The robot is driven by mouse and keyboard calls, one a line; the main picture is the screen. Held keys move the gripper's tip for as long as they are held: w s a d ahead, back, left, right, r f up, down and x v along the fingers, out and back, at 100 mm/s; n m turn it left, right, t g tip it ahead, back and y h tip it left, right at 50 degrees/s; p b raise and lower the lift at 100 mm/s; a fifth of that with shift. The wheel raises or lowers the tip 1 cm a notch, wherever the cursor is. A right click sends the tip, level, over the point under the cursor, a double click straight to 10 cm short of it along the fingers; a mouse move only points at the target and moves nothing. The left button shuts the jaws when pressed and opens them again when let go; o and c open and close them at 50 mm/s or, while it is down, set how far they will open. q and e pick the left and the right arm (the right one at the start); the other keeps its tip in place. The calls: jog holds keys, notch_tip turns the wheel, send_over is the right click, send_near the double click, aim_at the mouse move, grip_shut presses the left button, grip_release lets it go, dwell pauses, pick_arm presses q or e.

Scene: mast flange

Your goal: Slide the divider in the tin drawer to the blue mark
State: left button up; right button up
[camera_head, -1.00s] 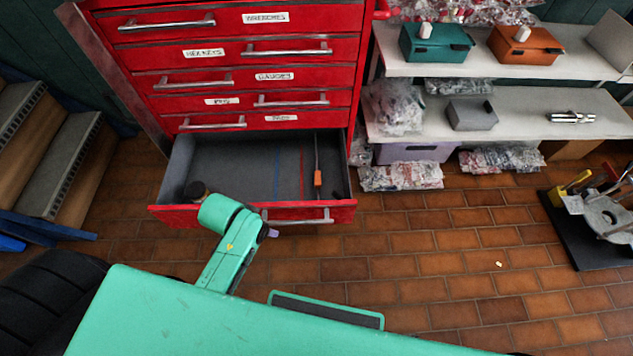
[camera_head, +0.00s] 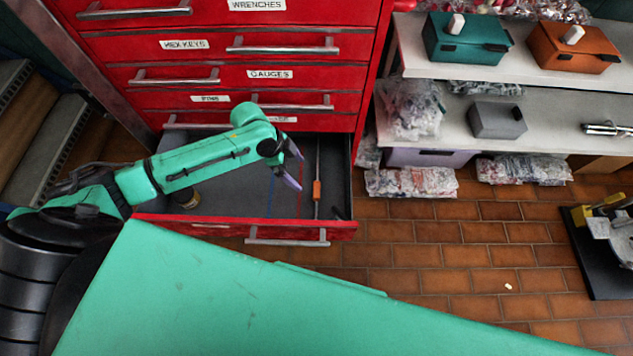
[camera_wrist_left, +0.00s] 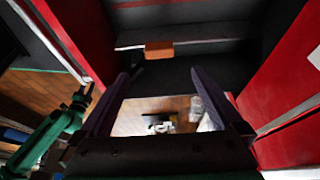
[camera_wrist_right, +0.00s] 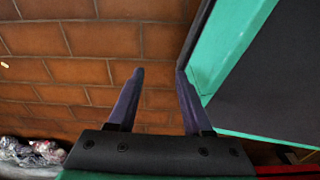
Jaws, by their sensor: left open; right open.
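The red drawer (camera_head: 200,226) with a dark grey inside is pulled out. The divider (camera_head: 317,162) is a thin upright plate near the drawer's right side, with an orange tab (camera_head: 317,190). The blue mark (camera_head: 271,193) is a thin line on the drawer floor, left of the divider and partly hidden by my arm. My left gripper (camera_head: 297,168) is over the drawer, open and empty, left of the divider. In the left wrist view the orange tab (camera_wrist_left: 159,49) lies beyond the two open fingers, apart from them. My right gripper (camera_wrist_right: 160,72) is open and empty, above the brick floor.
A red line (camera_head: 304,170) lies between the blue mark and the divider. A round tin (camera_head: 187,198) sits at the drawer's left. A small dark item (camera_head: 338,213) lies at its right front. A shelf (camera_head: 555,137) with boxes and bags stands on the right.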

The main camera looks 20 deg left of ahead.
aim_at(315, 189)
pick_arm(q)
jog(key=b+x, duration=0.3)
jog(key=x, duration=0.9)
jog(key=shift+d, duration=0.15)
jog(key=shift+f, duration=0.2)
grip_shut()
pick_arm(e)
jog(key=w+a+r, duration=0.1)
jog(key=w+r, duration=0.1)
jog(key=w, duration=0.5)
jog(key=shift+a+r, duration=0.2)
jog(key=shift+a, duration=0.1)
